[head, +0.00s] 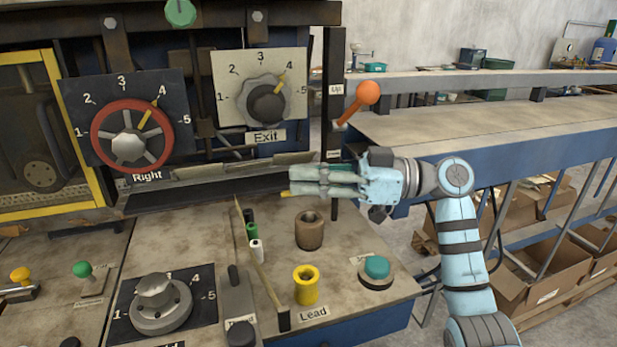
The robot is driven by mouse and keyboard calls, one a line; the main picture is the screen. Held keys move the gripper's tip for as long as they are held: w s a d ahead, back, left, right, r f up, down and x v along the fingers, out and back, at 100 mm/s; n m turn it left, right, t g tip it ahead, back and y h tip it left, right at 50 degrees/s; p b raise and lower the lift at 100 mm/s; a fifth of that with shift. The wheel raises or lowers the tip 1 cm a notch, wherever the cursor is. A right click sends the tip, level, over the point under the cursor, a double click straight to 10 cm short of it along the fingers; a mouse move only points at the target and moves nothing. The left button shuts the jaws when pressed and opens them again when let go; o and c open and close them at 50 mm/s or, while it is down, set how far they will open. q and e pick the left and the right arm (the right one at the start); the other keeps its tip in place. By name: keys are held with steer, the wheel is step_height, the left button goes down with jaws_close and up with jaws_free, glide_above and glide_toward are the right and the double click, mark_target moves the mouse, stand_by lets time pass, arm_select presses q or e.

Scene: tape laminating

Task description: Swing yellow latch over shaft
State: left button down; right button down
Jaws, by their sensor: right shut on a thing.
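My right gripper (300,180) reaches in from the right, pointing left, in front of the machine's slot below the Exit dial. Its fingers are shut on a narrow yellow piece, which looks like the yellow latch (301,188); the fingers hide most of it. A long dark horizontal bar, perhaps the shaft (205,193), runs left of the fingertips under a metal plate. I cannot tell whether the latch touches it. My left gripper is not in view.
The Exit dial (268,103) and red Right dial (126,143) are above. An orange-knobbed lever (367,93) stands behind my wrist. On the panel below are a brown cylinder (309,232), a yellow Lead spool (306,287), a teal button (376,267) and a slanted thin bar (262,268).

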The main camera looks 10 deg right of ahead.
steer(key=shift+f, duration=0.2)
steer(key=c, duration=1.5)
jaws_free()
steer(key=shift+w, duration=0.1)
steer(key=shift+r, duration=0.1)
